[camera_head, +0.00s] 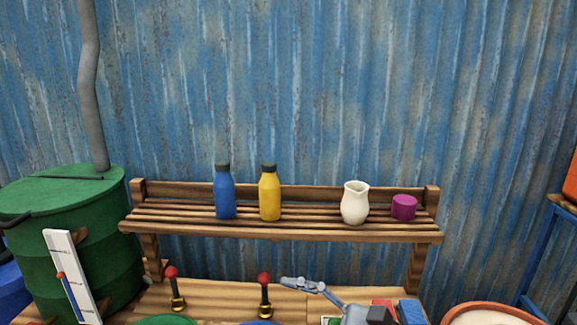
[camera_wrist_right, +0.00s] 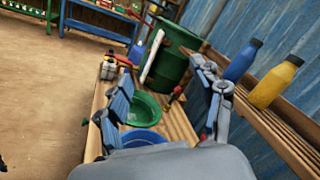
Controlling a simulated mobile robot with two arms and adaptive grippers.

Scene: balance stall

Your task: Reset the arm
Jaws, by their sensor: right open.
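My right gripper (camera_head: 303,285) shows at the bottom of the head view, partly cut off by the lower edge, above the wooden table (camera_head: 215,295). In the right wrist view both fingers of the right gripper (camera_wrist_right: 165,100) stand wide apart with nothing between them. Beyond the gap are a green bowl (camera_wrist_right: 143,108) and a blue bowl (camera_wrist_right: 140,139) on the table. The right finger overlaps the shelf edge in that picture; I cannot tell whether they touch. My left gripper is in neither view.
A slatted shelf (camera_head: 290,233) holds a blue bottle (camera_head: 225,195), yellow bottle (camera_head: 269,195), cream jug (camera_head: 355,204) and purple cup (camera_head: 404,207). Two red-topped posts (camera_head: 171,285) stand on the table.

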